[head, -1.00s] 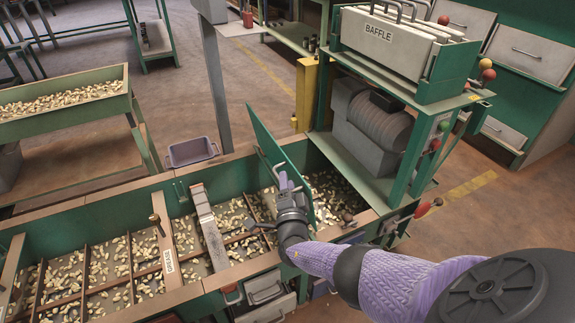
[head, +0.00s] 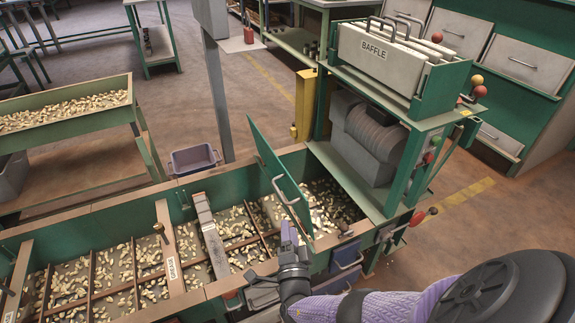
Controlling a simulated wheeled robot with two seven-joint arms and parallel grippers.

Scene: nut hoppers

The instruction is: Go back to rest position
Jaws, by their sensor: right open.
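My right gripper (head: 288,236) is in the lower middle of the head view, its purple fingers pointing up and away. It is open and looks empty. It is over the near side of the long green hopper trough (head: 105,225), just in front of a tilted green panel (head: 270,170) with a metal handle (head: 286,190). The fingertips are below the handle and seem apart from it. My right arm comes in from the lower right. My left gripper is not in view.
Nuts lie in the trough between brown dividers. A green machine (head: 372,135) with a BAFFLE box (head: 385,55) and red knobs stands right of the panel. A purple-grey bin (head: 194,158) sits behind the trough. Another nut hopper (head: 62,118) is at left.

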